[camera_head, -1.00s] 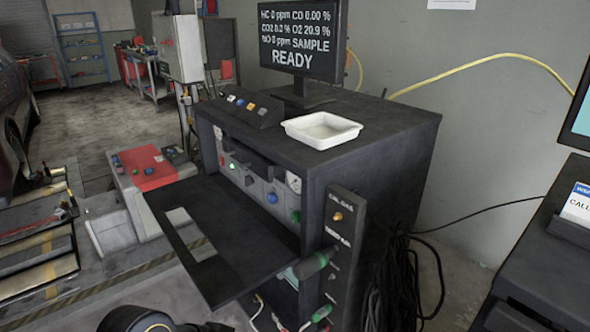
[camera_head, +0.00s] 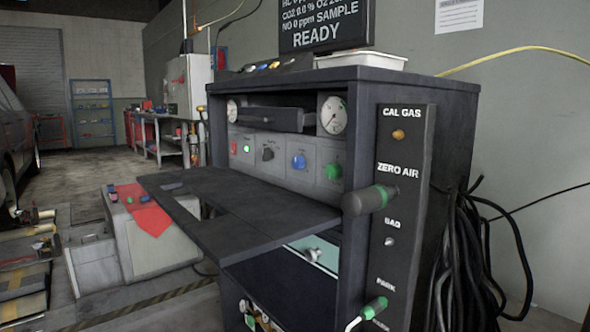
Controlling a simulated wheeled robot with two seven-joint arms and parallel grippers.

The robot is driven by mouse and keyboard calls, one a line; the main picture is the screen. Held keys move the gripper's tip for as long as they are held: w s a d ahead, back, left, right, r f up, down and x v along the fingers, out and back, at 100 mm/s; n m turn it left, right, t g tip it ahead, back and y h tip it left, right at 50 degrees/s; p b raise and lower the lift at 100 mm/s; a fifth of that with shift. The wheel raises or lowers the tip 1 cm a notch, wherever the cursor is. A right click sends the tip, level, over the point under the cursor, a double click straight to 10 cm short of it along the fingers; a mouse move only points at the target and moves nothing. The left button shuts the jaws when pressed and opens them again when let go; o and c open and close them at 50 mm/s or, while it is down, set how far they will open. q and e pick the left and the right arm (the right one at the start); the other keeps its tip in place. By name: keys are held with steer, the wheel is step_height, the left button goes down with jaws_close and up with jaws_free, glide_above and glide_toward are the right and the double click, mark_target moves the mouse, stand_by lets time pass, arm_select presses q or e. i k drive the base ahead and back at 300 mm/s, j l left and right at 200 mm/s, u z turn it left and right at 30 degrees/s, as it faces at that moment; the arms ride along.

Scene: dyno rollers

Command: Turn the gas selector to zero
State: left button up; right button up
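The analyser cabinet (camera_head: 415,85) is dark, with a grey control panel (camera_head: 285,162) in its upper bay. A side strip reads CAL GAS, ZERO AIR, BAG and PARK. A dark handle with a green end (camera_head: 370,200) sticks out beside ZERO AIR. Neither gripper is in view.
A dark shelf (camera_head: 235,215) juts out in front of and below the panel. A green-handled probe (camera_head: 374,309) sits near PARK. Black cables (camera_head: 480,250) hang at the right side. A white tray (camera_head: 361,62) and a screen reading READY (camera_head: 325,25) are on top.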

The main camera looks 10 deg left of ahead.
mark_target(268, 154)
steer(key=k, duration=1)
steer(key=i+j+z, duration=0.1)
steer(key=i+j, duration=0.15)
steer(key=i+j+z, duration=0.15)
steer(key=j, duration=0.3)
steer(key=i+j+z, duration=0.1)
steer(key=i+j, duration=0.25)
steer(key=i+j+z, duration=0.15)
steer(key=j, duration=0.35)
steer(key=i, duration=0.05)
